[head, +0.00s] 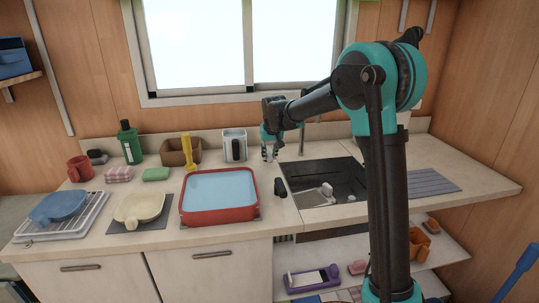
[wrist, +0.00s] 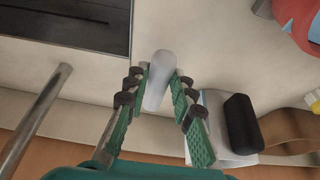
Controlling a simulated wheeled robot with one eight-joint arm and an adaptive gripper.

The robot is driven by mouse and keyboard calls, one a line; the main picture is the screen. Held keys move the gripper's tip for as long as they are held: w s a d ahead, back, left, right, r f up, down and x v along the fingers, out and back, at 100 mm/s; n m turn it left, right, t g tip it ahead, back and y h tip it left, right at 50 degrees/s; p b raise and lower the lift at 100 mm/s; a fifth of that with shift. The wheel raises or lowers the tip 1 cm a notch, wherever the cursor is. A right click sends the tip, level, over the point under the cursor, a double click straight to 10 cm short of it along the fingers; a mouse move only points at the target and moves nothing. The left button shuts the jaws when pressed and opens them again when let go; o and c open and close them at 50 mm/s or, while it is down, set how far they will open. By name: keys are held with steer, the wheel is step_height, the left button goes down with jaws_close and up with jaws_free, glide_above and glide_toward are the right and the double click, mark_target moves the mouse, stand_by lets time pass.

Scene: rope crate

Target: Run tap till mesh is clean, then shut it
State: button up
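My gripper (head: 268,146) is above the counter behind the sink, to the left of the tap's metal pipe (head: 301,138). In the wrist view my gripper (wrist: 161,72) is open, its green fingers on either side of a pale upright cylinder (wrist: 159,82). Narrow gaps seem to show beside it; contact is unclear. The tap pipe (wrist: 36,118) stands apart at left there. The dark sink (head: 345,172) lies right of my gripper in the head view, with a small pale grey item (head: 327,190) in it. I cannot tell whether that is the mesh, or see dirt or water.
A red basin (head: 219,220) with a pale blue inside stands left of the sink. Behind it are a white and black box (head: 234,146), a brown box (head: 177,156) and a green bottle (head: 130,144). A dark object (head: 280,187) sits at the sink's left edge.

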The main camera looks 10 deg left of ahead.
jaws_close()
steer(key=shift+d, duration=0.1)
steer(key=d+n, duration=0.1)
steer(key=n, duration=0.1)
steer(key=w+d+n+y, duration=0.1)
steer(key=shift+w+n+y, duration=0.1)
steer(key=shift+n+y, duration=0.2)
steer(key=shift+n, duration=0.1)
steer(key=shift+w+d+n+g+y, duration=0.25)
steer(key=shift+w+d+n+g, duration=0.2)
steer(key=shift+n, duration=0.55)
steer(key=shift+w+d+n+g+y, duration=0.25)
steer(key=shift+w+d+n+g, duration=0.15)
steer(key=shift+n, duration=0.6)
steer(key=o, duration=0.7)
jaws_free()
